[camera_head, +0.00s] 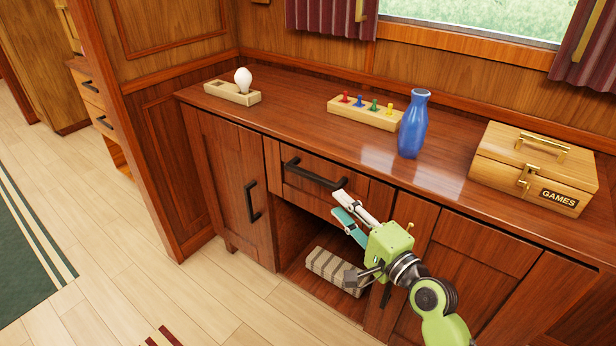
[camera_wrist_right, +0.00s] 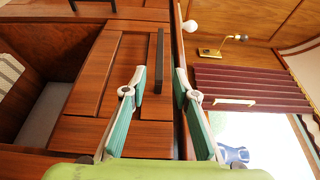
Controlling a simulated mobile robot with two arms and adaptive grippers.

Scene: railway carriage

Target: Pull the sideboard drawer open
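The sideboard (camera_head: 300,115) is reddish-brown wood. Its drawer (camera_head: 300,187) sits above an open compartment and looks shut. The drawer carries a dark bar handle (camera_head: 308,174). My right gripper (camera_head: 342,204) is at the right end of this handle, with its two teal-padded fingers apart and nothing held. In the right wrist view the drawer front (camera_wrist_right: 112,75) appears turned on its side. The handle (camera_wrist_right: 159,75) lies ahead, between the spread fingers of the right gripper (camera_wrist_right: 162,80); contact cannot be told. My left gripper is not in view.
On the sideboard top are a light bulb (camera_head: 243,80) in a wooden holder, a peg block (camera_head: 362,113), a blue vase (camera_head: 413,125) and a GAMES box (camera_head: 533,172). A striped bundle (camera_head: 335,270) lies in the compartment. Floor (camera_head: 160,265) is clear at front left.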

